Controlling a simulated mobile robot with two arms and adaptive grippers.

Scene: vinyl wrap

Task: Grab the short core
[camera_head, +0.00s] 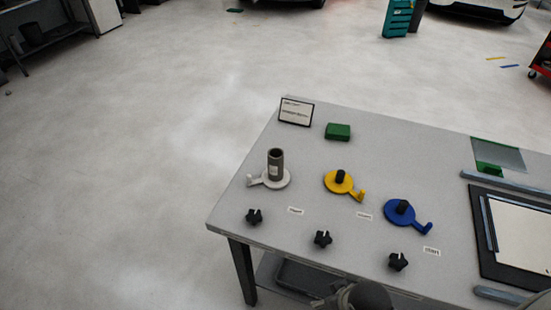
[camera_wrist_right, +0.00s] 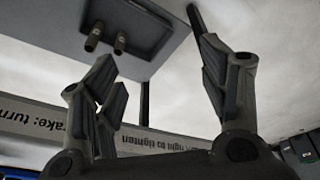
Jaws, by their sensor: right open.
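In the right wrist view two dark cylinders, which look like cores, stick out from a grey panel. The left one (camera_wrist_right: 93,38) looks longer and the right one (camera_wrist_right: 120,42) looks shorter. My right gripper (camera_wrist_right: 160,52) is open, with nothing between its fingers; both cylinders appear beyond it, apart from the fingers. In the head view a dark part at the table's bottom edge seems to be my right arm or gripper; its fingers cannot be made out. A grey tube-shaped core (camera_head: 276,164) stands upright on a white holder (camera_head: 256,181). My left gripper is not in view.
The grey table (camera_head: 225,215) also holds a yellow holder (camera_head: 333,184), a blue holder (camera_head: 400,218), several black knobs (camera_head: 323,239), a green block (camera_head: 338,131) and a framed sign (camera_head: 296,112). A black-framed board (camera_head: 512,235) lies at right. Below is a shelf (camera_head: 300,278).

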